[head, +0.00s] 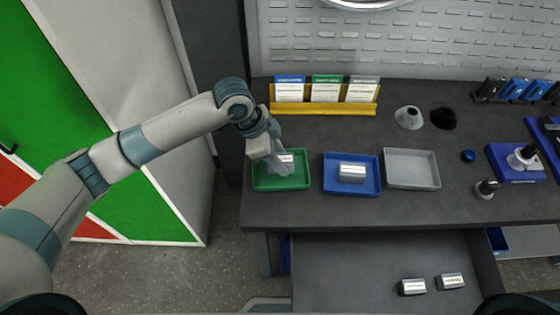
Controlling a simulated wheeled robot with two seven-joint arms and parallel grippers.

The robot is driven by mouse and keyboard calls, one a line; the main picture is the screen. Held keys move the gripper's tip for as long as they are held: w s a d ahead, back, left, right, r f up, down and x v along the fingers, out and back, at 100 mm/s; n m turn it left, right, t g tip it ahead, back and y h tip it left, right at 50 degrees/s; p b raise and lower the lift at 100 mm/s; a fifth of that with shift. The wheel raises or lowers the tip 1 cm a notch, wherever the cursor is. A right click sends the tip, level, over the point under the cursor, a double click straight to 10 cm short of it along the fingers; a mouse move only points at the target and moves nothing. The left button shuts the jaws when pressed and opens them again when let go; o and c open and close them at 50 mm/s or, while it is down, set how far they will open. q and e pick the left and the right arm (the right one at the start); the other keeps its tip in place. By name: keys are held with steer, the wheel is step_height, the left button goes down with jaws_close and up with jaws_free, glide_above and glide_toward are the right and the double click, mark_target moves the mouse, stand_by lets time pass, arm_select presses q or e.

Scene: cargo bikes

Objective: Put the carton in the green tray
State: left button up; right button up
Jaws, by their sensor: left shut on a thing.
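My left gripper (282,167) reaches down over the green tray (292,184) at the left end of the dark workbench. It is shut on a small carton (287,158) with a white label, partly hidden by the gripper. The carton is within the green tray's outline; I cannot tell whether it touches the tray floor. My right gripper is not in view.
A blue tray (366,187) holds a similar labelled carton (352,172). A grey tray (412,171) beside it is empty. A yellow rack (323,108) with cards stands behind. Two more cartons (413,287) (451,281) lie on the lower drawer surface (350,270).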

arm_select(q)
steer(key=shift+f+p, duration=0.35)
steer(key=shift+f, duration=0.85)
steer(key=shift+f, duration=0.1)
steer(key=o, duration=1.1)
steer(key=shift+c, duration=0.2)
steer(key=b+v, duration=0.2)
steer(key=v, duration=1)
steer(key=shift+b, duration=0.4)
